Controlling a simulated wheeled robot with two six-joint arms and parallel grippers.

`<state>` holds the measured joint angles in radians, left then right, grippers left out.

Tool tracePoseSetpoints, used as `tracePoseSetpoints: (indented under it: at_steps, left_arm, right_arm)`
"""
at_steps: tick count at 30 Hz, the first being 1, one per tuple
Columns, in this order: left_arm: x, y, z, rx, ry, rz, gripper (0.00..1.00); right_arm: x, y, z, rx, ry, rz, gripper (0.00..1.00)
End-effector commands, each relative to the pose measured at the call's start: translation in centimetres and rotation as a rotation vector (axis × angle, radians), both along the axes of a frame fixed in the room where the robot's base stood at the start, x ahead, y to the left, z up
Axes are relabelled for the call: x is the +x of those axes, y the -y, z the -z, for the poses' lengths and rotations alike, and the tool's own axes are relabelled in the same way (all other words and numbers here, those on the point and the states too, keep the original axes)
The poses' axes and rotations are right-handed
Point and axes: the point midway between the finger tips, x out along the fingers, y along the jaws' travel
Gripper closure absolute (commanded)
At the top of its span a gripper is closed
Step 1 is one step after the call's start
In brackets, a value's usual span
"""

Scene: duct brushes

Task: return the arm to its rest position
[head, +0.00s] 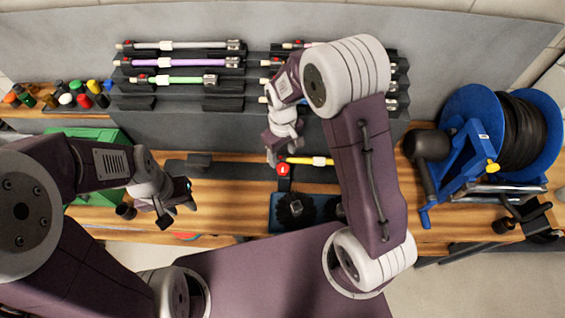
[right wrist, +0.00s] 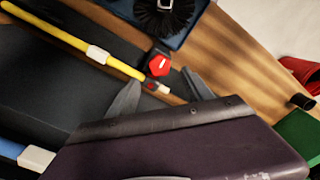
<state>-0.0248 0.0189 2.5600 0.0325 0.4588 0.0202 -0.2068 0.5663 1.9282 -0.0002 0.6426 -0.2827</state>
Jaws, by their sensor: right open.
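My right gripper (head: 281,152) is open in the head view, over the yellow rod's left end. The right wrist view shows its two grey fingers (right wrist: 160,80) spread apart with nothing held between them. The yellow rod (head: 308,160) with a white collar lies below on a dark holder.
A dark rack (head: 180,115) at the back holds several rods, including a purple rod (head: 190,62) and a green one. A blue tray (head: 278,226) holds black round brushes. A blue hose reel (head: 470,105) stands at the right, a green box (head: 118,138) at the left.

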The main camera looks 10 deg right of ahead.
Motion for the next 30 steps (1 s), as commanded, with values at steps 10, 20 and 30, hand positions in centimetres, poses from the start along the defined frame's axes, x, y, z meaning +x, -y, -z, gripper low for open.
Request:
tracePoseSetpoints:
  at_steps: [10,20,30]
  left_arm:
    - [0.0,0.0,0.3,0.0,0.0,0.0,0.64]
    - [0.0,0.0,0.3,0.0,0.0,0.0,0.64]
    - [0.0,0.0,2.3,0.0,0.0,0.0,0.64]
  right_arm:
    - [0.0,0.0,-2.8,0.0,-0.001,0.0,0.41]
    - [0.0,0.0,-2.7,0.0,-0.001,0.0,0.41]
    - [-5.5,5.3,-5.2,0.022,0.087,0.207,0.41]
